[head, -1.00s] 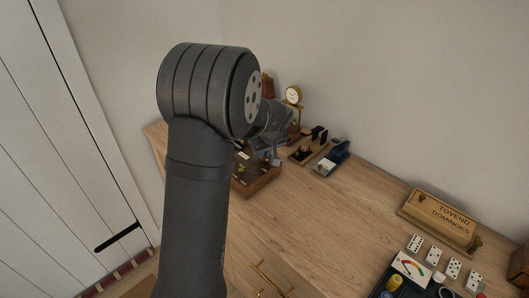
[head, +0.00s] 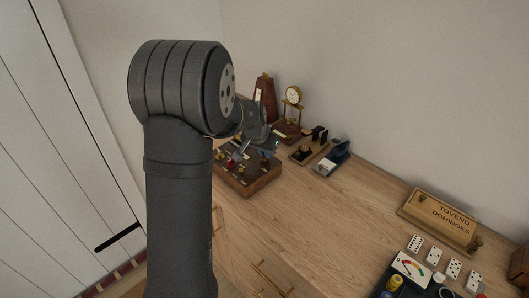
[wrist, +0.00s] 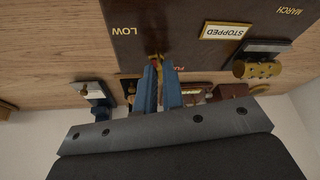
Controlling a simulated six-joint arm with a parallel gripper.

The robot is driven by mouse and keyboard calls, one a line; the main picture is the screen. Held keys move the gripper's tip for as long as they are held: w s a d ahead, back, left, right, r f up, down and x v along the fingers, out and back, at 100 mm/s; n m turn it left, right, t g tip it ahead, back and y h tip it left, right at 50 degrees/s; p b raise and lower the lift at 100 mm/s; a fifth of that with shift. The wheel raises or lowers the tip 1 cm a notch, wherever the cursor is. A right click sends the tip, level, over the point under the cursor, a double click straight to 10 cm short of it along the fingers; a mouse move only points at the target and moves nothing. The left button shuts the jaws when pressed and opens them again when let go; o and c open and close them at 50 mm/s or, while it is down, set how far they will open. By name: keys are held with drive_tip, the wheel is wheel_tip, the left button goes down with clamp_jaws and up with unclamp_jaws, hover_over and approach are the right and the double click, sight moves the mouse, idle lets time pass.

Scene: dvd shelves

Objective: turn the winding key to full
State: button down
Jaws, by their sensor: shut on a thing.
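A dark wooden box (head: 250,187) with small brass fittings on top stands at the left end of the wooden top, below my wrist. In the wrist view the box top (wrist: 180,35) carries the labels LOW, STOPPED and MARCH; another label is partly hidden by my fingers. My gripper (wrist: 160,70) is shut on a small brass-and-red part (wrist: 157,60) near the LOW label. Most of that part is hidden, so I cannot tell whether it is the winding key. A ridged brass knob (wrist: 257,70) sticks out right of my fingers, apart from them.
A wooden metronome-shaped piece (head: 265,97) and a brass clock (head: 293,97) stand behind the box. A stapler-like blue tool (head: 332,160) stands to the right. A domino box (head: 440,217) and several dominoes lie far right. The middle of the top is clear.

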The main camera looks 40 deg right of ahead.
drive_tip(key=m+g, duration=0.1)
drive_tip(key=m, duration=0.2)
drive_tip(key=m+g, duration=0.1)
drive_tip(key=m, duration=0.3)
drive_tip(key=shift+g, duration=0.4)
drive_tip(key=m+g, duration=0.1)
drive_tip(key=m, duration=0.3)
drive_tip(key=shift+w+y, duration=0.1)
drive_tip(key=shift+y, duration=0.3)
drive_tip(key=m+g+y, duration=0.1)
drive_tip(key=m, duration=0.5)
drive_tip(key=m+g+y, duration=0.1)
drive_tip(key=m, duration=0.1)
drive_tip(key=shift+y, duration=0.3)
drive_tip(key=m+y, duration=0.1)
drive_tip(key=m, duration=0.2)
drive_tip(key=shift+m, duration=0.4)
drive_tip(key=m+y, duration=0.1)
drive_tip(key=m, duration=0.1)
drive_tip(key=m+y, duration=0.1)
drive_tip(key=m, duration=0.1)
drive_tip(key=shift+d+t, duration=0.1)
drive_tip(key=shift+t, duration=0.2)
drive_tip(key=shift+m+t+y, duration=0.3)
drive_tip(key=shift+m+y, duration=0.2)
drive_tip(key=shift+m, duration=1.2)
